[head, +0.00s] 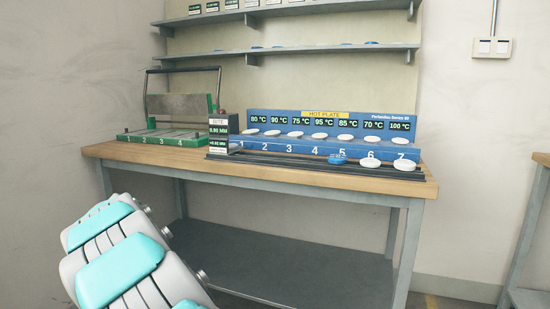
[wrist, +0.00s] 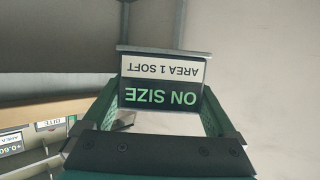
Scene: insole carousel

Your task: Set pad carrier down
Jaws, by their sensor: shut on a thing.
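My gripper (wrist: 163,86) shows only in the wrist view. Its two green fingers are shut on a dark block with a pale metal top edge, which I take to be the pad carrier (wrist: 188,98). Its face reads "ON SIZE" in green and "AREA 1 SOFT" on a white label, both upside down in this view. The carrier is held in the air. Its far side is hidden, and the head view does not show it.
A wooden bench (head: 112,151) carries a green press (head: 165,138) with a raised handle, a gauge (head: 218,132) and a blue hot plate (head: 290,123) with white pads. A blue disc (head: 337,159) lies near number 5. Shelves (head: 290,51) hang above; another table (head: 533,240) stands right.

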